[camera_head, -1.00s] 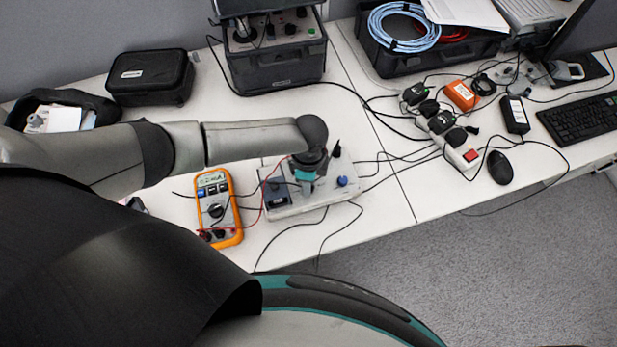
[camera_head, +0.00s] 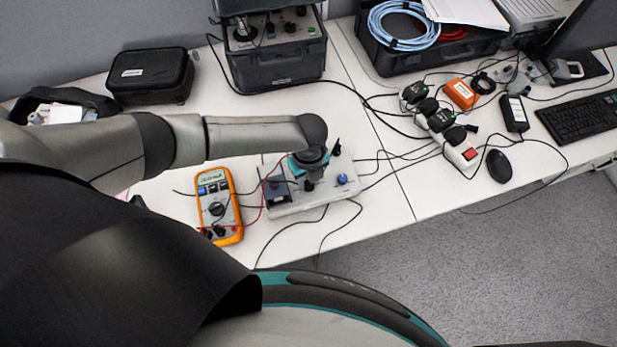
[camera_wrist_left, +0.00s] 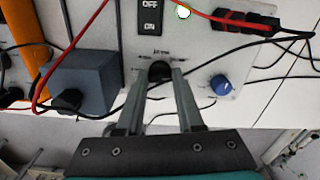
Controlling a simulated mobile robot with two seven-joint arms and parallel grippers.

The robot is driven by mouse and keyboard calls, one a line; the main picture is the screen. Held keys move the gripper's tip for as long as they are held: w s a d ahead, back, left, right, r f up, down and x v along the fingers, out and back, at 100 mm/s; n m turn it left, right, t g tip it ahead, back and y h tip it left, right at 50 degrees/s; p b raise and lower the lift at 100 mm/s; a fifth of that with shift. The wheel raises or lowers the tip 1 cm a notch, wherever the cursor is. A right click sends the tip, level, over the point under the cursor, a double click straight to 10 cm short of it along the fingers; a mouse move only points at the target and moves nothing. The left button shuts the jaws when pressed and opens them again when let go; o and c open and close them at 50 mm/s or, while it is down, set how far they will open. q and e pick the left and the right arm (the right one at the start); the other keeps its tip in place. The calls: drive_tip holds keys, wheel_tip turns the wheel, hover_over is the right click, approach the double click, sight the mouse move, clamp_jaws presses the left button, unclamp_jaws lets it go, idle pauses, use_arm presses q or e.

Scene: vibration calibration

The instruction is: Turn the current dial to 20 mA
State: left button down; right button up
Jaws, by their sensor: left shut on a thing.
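The light grey control box (camera_head: 325,197) lies on the white table in the head view. In the left wrist view, its panel (camera_wrist_left: 200,55) has a black dial (camera_wrist_left: 159,70) ringed by small printed marks, too small to read. My left gripper (camera_wrist_left: 160,76) is shut on this dial, one finger on each side, and hides part of it. In the head view my left gripper (camera_head: 309,180) is over the box, its fingers mostly hidden by the wrist. A blue knob (camera_wrist_left: 221,86) is right of the dial, and an OFF/ON switch (camera_wrist_left: 151,16) is above it. My right gripper is not in view.
An orange multimeter (camera_head: 219,208) lies left of the box, with a red lead running near it. A dark blue-grey block (camera_wrist_left: 88,82) sits on the box's left part. Black cables (camera_head: 395,170) cross the table. A power strip (camera_head: 446,140) and mouse (camera_head: 499,167) are to the right.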

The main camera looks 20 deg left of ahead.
use_arm(q)
drive_tip(key=shift+m, duration=0.9)
drive_tip(key=shift+d, duration=0.1)
drive_tip(key=c, duration=0.5)
unclamp_jaws()
drive_tip(key=shift+r, duration=0.1)
wheel_tip(320, 180, up, 15)
drive_tip(key=p, duration=0.2)
drive_tip(key=shift+p, duration=0.4)
drive_tip(key=shift+s, duration=0.1)
